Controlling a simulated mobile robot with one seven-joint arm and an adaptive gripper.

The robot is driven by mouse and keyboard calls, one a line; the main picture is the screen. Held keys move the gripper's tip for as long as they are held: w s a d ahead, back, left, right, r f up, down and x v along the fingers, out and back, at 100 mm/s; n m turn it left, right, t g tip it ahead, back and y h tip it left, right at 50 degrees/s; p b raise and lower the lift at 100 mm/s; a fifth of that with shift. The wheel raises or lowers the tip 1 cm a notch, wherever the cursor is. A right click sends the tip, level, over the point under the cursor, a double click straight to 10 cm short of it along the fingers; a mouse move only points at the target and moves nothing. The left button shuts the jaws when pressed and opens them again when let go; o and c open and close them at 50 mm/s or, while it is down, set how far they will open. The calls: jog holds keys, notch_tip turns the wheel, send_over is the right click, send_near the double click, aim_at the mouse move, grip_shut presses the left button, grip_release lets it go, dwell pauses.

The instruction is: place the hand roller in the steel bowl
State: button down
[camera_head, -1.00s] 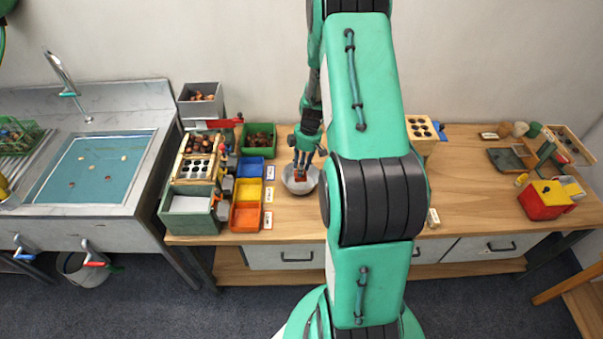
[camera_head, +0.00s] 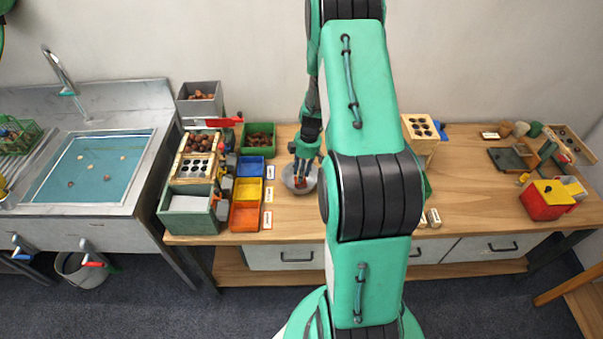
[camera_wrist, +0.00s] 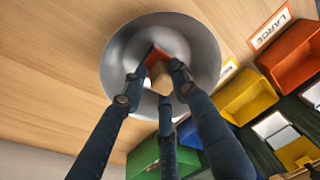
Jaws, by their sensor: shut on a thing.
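The steel bowl (camera_head: 300,178) stands on the wooden worktop, right of the coloured bins; in the wrist view (camera_wrist: 205,42) it sits directly below my gripper. My gripper (camera_head: 302,168) points down over the bowl. In the wrist view my gripper's fingers (camera_wrist: 157,85) are closed around the hand roller (camera_wrist: 157,58), which shows a red part and a light wooden part. The roller is within the bowl's outline. I cannot tell whether it touches the bowl's bottom. The fingers hide much of the roller.
Blue (camera_head: 250,167), yellow (camera_head: 247,191) and orange (camera_head: 244,217) bins stand close left of the bowl. A green bin (camera_head: 257,129) with chestnuts is behind. A wooden block with holes (camera_head: 421,128) stands to the right. The worktop in front of the bowl is clear.

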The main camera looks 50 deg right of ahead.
jog(key=shift+s+f, duration=0.1)
jog(key=shift+f, duration=0.2)
jog(key=shift+a+f+b, duration=0.1)
jog(key=shift+f+b, duration=0.2)
jog(key=c, duration=1.3)
grip_release()
jog(key=shift+f, duration=0.1)
jog(key=shift+c, duration=0.2)
jog(key=shift+r, duration=0.4)
jog(key=shift+r+p, duration=0.5)
jog(key=shift+p, duration=0.1)
notch_tip(320, 180, up, 12)
jog(key=d+p, duration=0.1)
jog(key=p, duration=0.1)
jog(key=shift+s+d, duration=0.35)
jog(key=shift+f, duration=0.1)
